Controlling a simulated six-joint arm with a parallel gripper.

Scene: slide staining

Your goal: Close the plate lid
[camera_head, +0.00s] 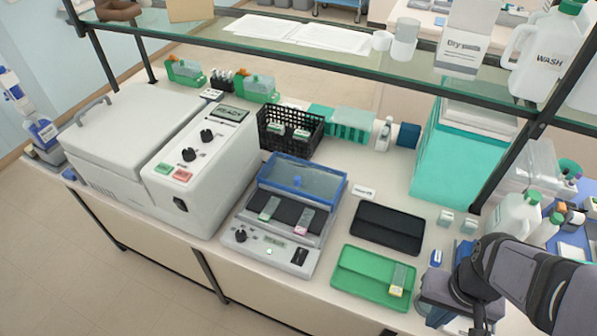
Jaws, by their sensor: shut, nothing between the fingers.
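The slide-warming plate (252,262) is a grey unit with a dark heated surface, a knob and a small display on its front panel. Its lid (318,182) is clear with a blue frame and stands raised at the back of the plate, tilted up. Two glass slides lie on the dark surface, a green-ended one (269,208) and a pink-ended one (304,222). My gripper (480,322) is at the lower right, shut and empty, well to the right of the plate and touching neither plate nor lid.
A white machine (150,135) stands left of the plate. A black basket (288,122) is behind the lid. A green slide folder (350,278) with a slide and a black folder (386,228) lie between plate and gripper. A glass shelf (290,45) spans above the bench.

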